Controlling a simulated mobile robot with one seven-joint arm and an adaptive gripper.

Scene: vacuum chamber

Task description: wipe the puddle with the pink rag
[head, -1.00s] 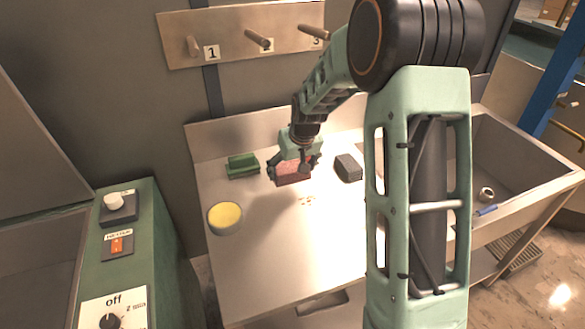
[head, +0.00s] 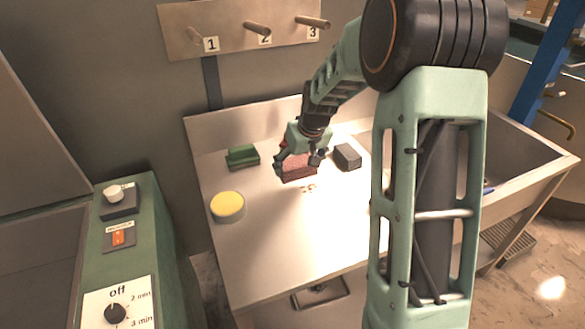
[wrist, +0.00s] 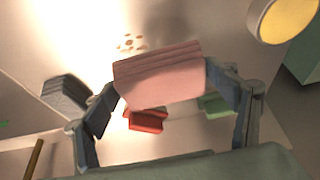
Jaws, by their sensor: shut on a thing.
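The pink rag (head: 299,169) is a ridged, block-shaped piece. My gripper (head: 297,164) is shut on it, one finger at each end. The rag also shows between the fingers in the wrist view (wrist: 160,80). It appears to be held above the metal table. The puddle (head: 309,188) is a small cluster of brownish spots on the table, just in front of the rag in the head view. In the wrist view the puddle (wrist: 130,43) shows beyond the rag's upper edge, uncovered.
A green block (head: 242,156) and a dark grey block (head: 347,157) lie left and right of my gripper. A red block (wrist: 147,121) shows past the rag in the wrist view. A yellow-topped round tub (head: 228,207) stands at left. The table's front is clear.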

